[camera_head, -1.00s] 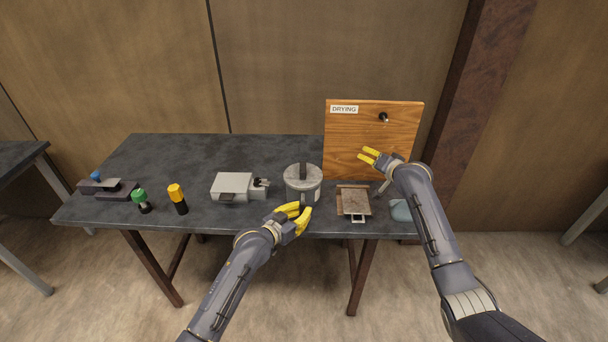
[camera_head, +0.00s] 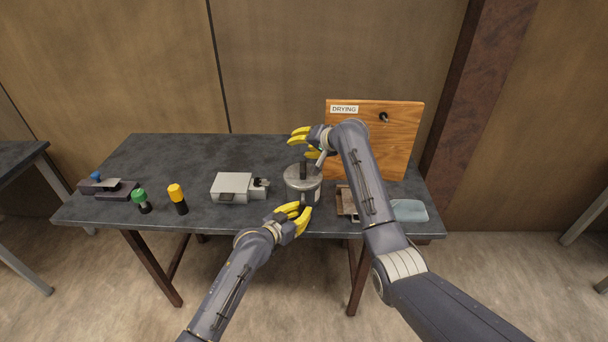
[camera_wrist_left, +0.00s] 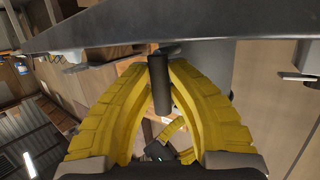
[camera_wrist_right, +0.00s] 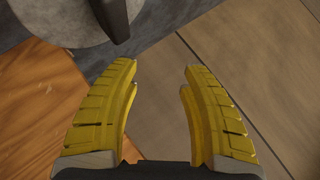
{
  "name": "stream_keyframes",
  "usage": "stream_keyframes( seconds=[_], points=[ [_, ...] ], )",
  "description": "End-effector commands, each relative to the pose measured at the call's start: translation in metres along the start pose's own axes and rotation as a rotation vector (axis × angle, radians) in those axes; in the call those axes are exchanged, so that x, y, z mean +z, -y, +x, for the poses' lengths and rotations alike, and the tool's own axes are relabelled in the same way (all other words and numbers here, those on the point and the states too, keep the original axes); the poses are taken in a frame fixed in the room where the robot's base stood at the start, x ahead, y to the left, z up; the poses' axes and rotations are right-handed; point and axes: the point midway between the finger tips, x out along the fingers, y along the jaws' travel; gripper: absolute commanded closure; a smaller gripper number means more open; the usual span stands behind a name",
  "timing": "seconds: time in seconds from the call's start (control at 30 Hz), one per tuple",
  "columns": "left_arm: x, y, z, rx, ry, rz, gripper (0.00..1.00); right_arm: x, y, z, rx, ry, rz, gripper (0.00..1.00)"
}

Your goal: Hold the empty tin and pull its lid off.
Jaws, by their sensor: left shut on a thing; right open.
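The round grey tin (camera_head: 292,198) stands at the table's front edge, with its lid (camera_head: 291,175) on. An upright dark handle (camera_head: 303,171) stands on the lid. My left gripper (camera_head: 298,213) is shut on a dark bar-like handle at the tin's near side; in the left wrist view this handle (camera_wrist_left: 160,85) lies between the yellow fingers. My right gripper (camera_head: 303,144) is open and empty, just behind and above the lid. In the right wrist view the grey lid (camera_wrist_right: 55,20) and its dark handle (camera_wrist_right: 112,18) show at the top left, outside the fingers.
A wooden DRYING board (camera_head: 390,140) with a peg stands behind right. A brown tray (camera_head: 345,200), partly hidden by my right arm, and a bluish pad (camera_head: 410,211) lie right of the tin. A grey box (camera_head: 232,187) and yellow-capped (camera_head: 176,193) and green-capped (camera_head: 139,197) items stand left.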

Motion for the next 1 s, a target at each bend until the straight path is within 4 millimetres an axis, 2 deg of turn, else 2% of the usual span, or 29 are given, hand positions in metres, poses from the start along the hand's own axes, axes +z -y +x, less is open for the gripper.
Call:
stream_keyframes(
  seconds=[0.03,0.1,0.33,0.63,1.0],
  points=[
    [0.001,0.0,0.0,0.0,0.001,0.0,1.0,0.004,0.01,0.001,0.004,0.02,-0.009,0.55],
    [0.001,0.0,0.0,0.0,0.001,0.0,1.0,0.011,0.018,0.003,0.019,0.048,-0.02,0.55],
    [0.001,0.0,0.0,0.0,0.001,0.0,1.0,0.03,0.03,0.005,0.096,0.129,-0.067,0.55],
    [0.001,0.0,0.0,0.0,0.001,0.0,1.0,0.047,0.025,0.002,0.242,0.21,-0.139,0.55],
    [0.001,0.0,0.0,0.0,0.001,0.0,1.0,0.054,0.011,-0.012,0.446,0.271,-0.23,0.55]
  ],
)
